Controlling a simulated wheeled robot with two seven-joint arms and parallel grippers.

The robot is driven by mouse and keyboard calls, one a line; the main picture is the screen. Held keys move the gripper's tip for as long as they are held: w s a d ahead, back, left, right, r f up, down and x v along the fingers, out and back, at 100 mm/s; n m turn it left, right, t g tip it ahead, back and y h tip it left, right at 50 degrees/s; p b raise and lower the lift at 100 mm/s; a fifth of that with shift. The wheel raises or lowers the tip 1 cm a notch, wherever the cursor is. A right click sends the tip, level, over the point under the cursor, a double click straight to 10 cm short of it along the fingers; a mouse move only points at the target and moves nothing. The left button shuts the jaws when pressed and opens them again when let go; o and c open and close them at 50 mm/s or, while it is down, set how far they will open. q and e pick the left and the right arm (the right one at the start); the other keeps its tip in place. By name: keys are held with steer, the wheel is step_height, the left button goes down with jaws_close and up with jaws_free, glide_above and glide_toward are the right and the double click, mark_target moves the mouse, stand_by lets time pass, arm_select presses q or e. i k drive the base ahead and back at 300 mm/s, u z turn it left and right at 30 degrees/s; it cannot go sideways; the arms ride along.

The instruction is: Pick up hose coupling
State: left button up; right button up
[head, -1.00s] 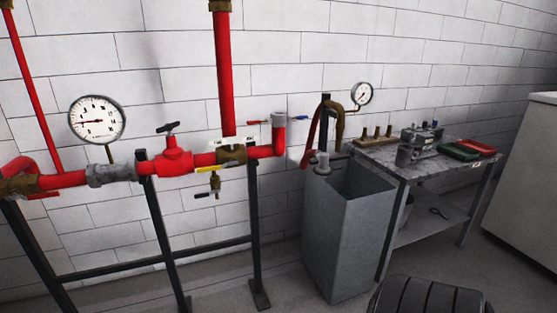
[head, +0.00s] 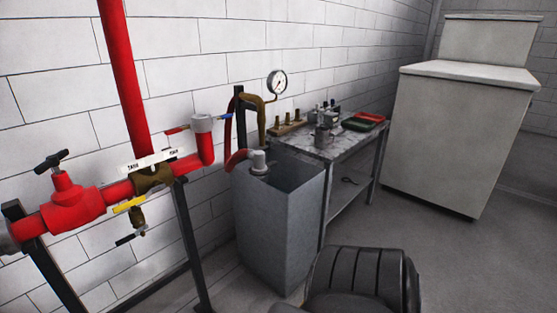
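Neither of my grippers is in the head view.
Red pipework (head: 75,205) and a gauge (head: 277,84) are at left. A pale cabinet (head: 445,140) is at right.

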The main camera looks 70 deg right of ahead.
mark_target(258, 157)
steer(key=z, duration=0.6)
steer(key=i, duration=0.6)
steer(key=z, duration=0.55)
